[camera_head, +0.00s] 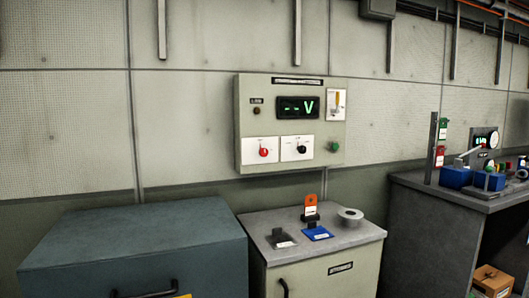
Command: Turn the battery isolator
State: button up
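A beige control panel (248,125) hangs on the wall in the middle of the view. Low on it are a white plate with a red knob (263,152) and a white plate with a black knob (301,148). Their labels are too small to read, so I cannot tell for sure which is the battery isolator. Above them a dark display (298,107) shows green dashes and a "V". A small dark round fitting (257,111) sits at the upper left, a yellow lever on a white plate (337,104) at the upper right, and a green button (334,147) below it. My gripper is not in view.
Below the panel, a grey-topped cabinet (355,237) carries an orange tag (311,204), a blue pad (318,233) and a grey roll (350,215). A blue-grey chest (140,235) stands left. A dark workbench (425,190) with blue items stands right, with a cardboard box (492,280) beneath.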

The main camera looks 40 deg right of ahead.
aim_at(263, 151)
jog(key=i+l+u, duration=0.25)
jog(key=l, duration=1.6)
jog(key=l+u, duration=0.25)
jog(key=l, duration=1.65)
jog(key=i, duration=0.05)
